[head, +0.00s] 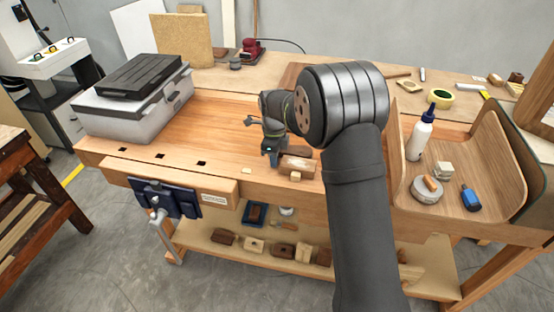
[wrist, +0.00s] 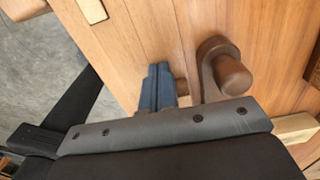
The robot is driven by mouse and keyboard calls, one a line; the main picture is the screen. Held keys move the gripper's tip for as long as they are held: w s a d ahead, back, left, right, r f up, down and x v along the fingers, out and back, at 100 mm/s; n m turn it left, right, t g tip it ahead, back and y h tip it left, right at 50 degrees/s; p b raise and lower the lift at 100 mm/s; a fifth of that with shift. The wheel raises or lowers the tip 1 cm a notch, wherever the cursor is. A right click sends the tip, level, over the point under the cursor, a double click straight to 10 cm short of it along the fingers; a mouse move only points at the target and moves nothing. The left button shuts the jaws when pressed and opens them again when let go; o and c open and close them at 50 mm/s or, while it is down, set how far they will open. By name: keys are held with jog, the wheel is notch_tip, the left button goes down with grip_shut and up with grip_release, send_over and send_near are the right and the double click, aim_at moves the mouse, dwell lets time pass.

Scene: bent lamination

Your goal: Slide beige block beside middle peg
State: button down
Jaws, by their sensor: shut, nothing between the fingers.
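A small flat beige block (head: 247,170) lies on the bench top near its front edge in the head view. A beige piece (wrist: 92,10) shows at the top edge of the wrist view, cut off by the frame. My gripper (head: 270,158) points down at the bench, left of a brown wooden block (head: 298,166) with a small light piece (head: 295,177) at its front. In the wrist view my gripper (wrist: 160,70) is shut and empty. A curved brown wooden piece with a round peg (wrist: 231,75) stands right of the fingers; another peg (wrist: 182,87) is partly hidden behind them. I cannot tell which peg is the middle one.
A grey case (head: 130,108) stands at the left of the bench. A curved wooden form (head: 460,165) at the right holds a glue bottle (head: 420,138) and small items. A vise (head: 165,198) hangs at the front.

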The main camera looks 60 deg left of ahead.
jog(key=shift+s+a+r, duration=0.2)
jog(key=shift+s+a, duration=0.3)
jog(key=shift+a, duration=0.1)
jog(key=shift+s+a+r, duration=0.15)
jog(key=shift+s+a, duration=0.35)
jog(key=shift+a, duration=0.05)
notch_tip(320, 180, up, 9)
jog(key=shift+d+r, duration=0.15)
notch_tip(320, 180, down, 9)
jog(key=shift+w+d+f, duration=0.25)
jog(key=shift+w+d, duration=0.35)
jog(key=shift+w+d+f, duration=0.25)
jog(key=shift+w+d, duration=0.6)
jog(key=shift+d, duration=0.05)
jog(key=shift+s+a, duration=0.3)
jog(key=shift+a, duration=0.05)
